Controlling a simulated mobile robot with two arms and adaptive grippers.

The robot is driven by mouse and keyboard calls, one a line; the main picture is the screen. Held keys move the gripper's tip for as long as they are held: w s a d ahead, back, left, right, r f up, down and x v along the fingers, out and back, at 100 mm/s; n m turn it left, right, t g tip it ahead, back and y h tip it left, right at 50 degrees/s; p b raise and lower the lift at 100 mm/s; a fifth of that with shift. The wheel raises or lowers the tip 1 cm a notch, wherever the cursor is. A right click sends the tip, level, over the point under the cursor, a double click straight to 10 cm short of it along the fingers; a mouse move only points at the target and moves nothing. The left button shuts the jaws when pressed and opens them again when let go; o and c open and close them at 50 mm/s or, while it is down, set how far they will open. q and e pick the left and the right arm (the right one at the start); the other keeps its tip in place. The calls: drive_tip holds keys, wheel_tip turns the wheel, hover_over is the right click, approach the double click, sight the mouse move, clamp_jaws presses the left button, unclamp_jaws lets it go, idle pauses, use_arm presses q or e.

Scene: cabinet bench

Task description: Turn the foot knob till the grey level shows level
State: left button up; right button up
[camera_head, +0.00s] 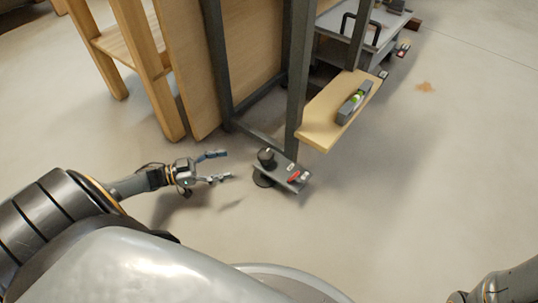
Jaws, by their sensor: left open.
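The foot knob (266,156) is a dark round knob on a small grey plate at the bottom of the bench's near leg. A dark foot disc shows below it, close to the floor. The grey level (354,103) lies on a wooden board to the right, with a green vial on it; the bubble is too small to read. My left gripper (228,166) is open and empty, to the left of the knob, its fingers pointing at it with a gap between. My right arm shows only at the bottom right corner; its fingers are not visible.
The wooden board (318,124) juts out above and right of the knob. The dark metal leg (299,75) rises right behind the knob. A red-marked part (294,178) sits on the plate. A wooden stand (156,75) is at the left. The floor in front is clear.

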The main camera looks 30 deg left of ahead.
sight(266, 155)
use_arm(q)
drive_tip(key=b+x, duration=0.5)
drive_tip(key=x, duration=0.7)
drive_tip(key=shift+w+d+f, duration=0.15)
drive_tip(key=shift+w+d+b, duration=0.4)
drive_tip(key=shift+w+d, duration=0.1)
drive_tip(key=shift+r, duration=0.2)
drive_tip(key=shift+c, duration=0.4)
drive_tip(key=c, duration=1.1)
